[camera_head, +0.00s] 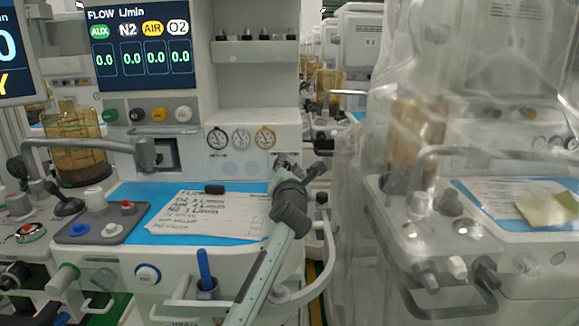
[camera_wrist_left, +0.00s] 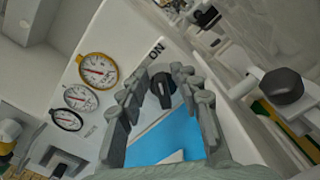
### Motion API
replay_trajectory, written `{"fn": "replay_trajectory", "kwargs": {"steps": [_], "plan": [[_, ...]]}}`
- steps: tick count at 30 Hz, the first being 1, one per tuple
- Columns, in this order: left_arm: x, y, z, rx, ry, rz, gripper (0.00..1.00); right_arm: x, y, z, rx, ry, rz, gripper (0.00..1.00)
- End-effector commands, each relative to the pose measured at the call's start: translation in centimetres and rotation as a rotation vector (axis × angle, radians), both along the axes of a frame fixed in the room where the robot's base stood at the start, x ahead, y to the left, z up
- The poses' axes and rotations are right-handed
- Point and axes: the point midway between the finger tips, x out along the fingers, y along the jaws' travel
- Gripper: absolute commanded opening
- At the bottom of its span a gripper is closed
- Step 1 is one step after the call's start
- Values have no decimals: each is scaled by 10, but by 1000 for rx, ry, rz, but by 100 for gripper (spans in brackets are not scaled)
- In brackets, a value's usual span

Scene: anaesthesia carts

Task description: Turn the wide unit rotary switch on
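The rotary switch is a black knob (camera_wrist_left: 163,90) on the white panel of the unit, below the printed word ON, in the left wrist view. My left gripper (camera_wrist_left: 161,74) is open, with one finger on each side of the knob. Gaps show between the fingers and the knob, and whether either finger touches it I cannot tell. In the head view my left gripper (camera_head: 285,166) is at the right end of the gauge panel and hides the switch. My right gripper is in neither view.
Three round gauges (camera_head: 241,138) sit left of my gripper on the panel. Below is a blue worktop (camera_head: 130,190) with a handwritten FLOW sheet (camera_head: 205,213). A display (camera_head: 140,50) reads 0.0 in every field. A plastic-covered unit (camera_head: 450,190) stands to the right, across a narrow gap.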

Motion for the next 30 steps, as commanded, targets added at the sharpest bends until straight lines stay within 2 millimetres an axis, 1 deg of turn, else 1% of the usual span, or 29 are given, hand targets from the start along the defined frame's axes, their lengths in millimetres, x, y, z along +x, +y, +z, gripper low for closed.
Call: {"fn": "replay_trajectory", "kwargs": {"steps": [4, 7, 15, 19, 23, 30], "plan": [[0, 2, -2, 0, 3, 3, 33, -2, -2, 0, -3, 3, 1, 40], [-8, 1, -1, -1, 1, 2, 33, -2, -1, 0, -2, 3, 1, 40], [-53, 1, -1, -2, 1, 1, 33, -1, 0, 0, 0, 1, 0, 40], [-68, 0, 0, -1, 0, 0, 33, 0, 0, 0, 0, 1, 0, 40], [-75, 0, 0, 0, 0, 1, 33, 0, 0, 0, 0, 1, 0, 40], [-76, 0, 1, 1, -1, 1, 33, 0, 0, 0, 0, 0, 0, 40]]}}
